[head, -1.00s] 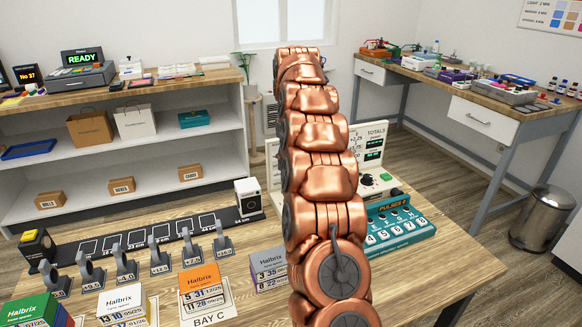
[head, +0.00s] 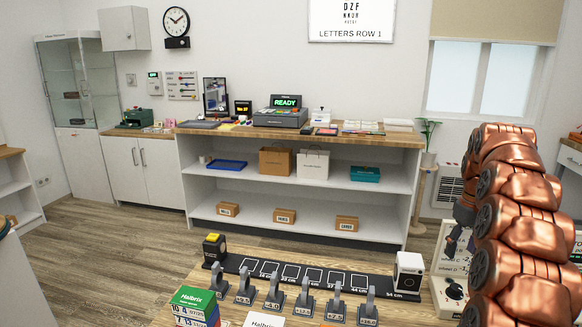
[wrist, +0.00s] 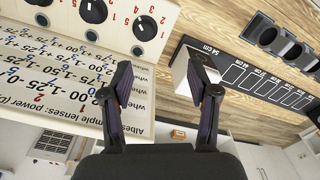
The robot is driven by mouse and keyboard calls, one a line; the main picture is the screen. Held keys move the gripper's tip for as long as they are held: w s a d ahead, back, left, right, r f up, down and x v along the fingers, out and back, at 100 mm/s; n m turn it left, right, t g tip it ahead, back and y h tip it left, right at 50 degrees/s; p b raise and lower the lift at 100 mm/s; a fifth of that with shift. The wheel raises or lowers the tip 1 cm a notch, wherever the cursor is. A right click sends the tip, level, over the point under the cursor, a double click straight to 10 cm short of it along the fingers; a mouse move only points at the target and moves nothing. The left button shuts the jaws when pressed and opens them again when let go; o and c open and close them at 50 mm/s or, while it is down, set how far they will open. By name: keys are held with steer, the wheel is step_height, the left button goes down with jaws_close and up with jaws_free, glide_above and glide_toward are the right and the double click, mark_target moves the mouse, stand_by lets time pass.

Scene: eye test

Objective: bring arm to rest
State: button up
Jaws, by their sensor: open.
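My copper-coloured arm (head: 520,225) rises at the right edge of the head view. My gripper (wrist: 163,82) shows in the wrist view with its two dark fingers well apart and nothing held between them. A white block (wrist: 187,68) at the end of the black measuring strip shows beyond the right finger. A cream panel (wrist: 60,75) printed with lens powers lies beyond the left finger. I cannot tell how near the fingers are to either. The gripper itself is not clearly visible in the head view.
The black strip (head: 310,281) with a white block (head: 408,273) at its right end lies on the wooden table (head: 195,292). Several grey lens holders (head: 305,300) stand in front of it. A white shelf unit (head: 300,236) stands behind, with open floor (head: 110,240) at the left.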

steer(key=s+a+r+g+p, duration=0.1)
steer(key=s+a+r+p, duration=0.15)
steer(key=s+a, duration=0.65)
steer(key=s+a+r+p, duration=0.2)
steer(key=s+a+r, duration=0.2)
steer(key=s+a, duration=0.5)
steer(key=s+a+f+p, duration=0.1)
steer(key=s+a, duration=0.1)
steer(key=s, duration=0.5)
steer(key=s+a+f+m+p, duration=0.1)
steer(key=s+a+p, duration=0.1)
steer(key=s, duration=0.5)
steer(key=s+a+f+m+p, duration=0.1)
steer(key=s+a, duration=0.3)
steer(key=s, duration=0.4)
steer(key=shift+f+g, duration=0.4)
steer(key=shift+f, duration=0.1)
